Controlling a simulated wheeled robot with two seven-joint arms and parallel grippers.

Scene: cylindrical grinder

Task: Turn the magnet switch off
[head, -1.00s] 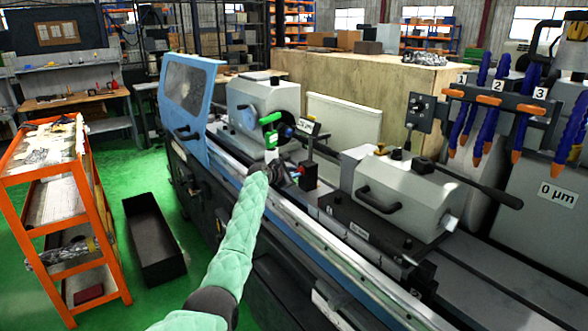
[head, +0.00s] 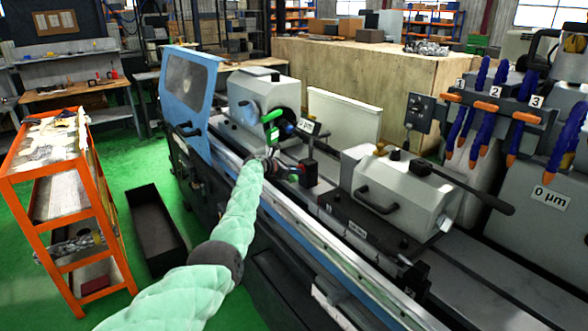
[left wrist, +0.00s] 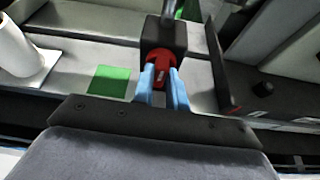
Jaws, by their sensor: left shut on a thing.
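The magnet switch shows in the left wrist view as a red knob (left wrist: 160,70) on the end of a black block (left wrist: 166,36). My left gripper (left wrist: 162,90) has its two blue fingers shut on the red knob, one on each side. In the head view the black block (head: 303,168) stands on the grinder bed, and my left gripper (head: 280,167) reaches it from the left, small and partly hidden by the arm. I cannot tell the knob's exact setting, since the fingers cover part of it. My right gripper is out of view.
The grinder's workhead (head: 262,95) with a green part is behind the block, and the tailstock (head: 393,188) with its handle is to the right. Blue coolant hoses (head: 470,115) hang at the right. An orange cart (head: 92,205) and a black bin (head: 155,228) stand at the left.

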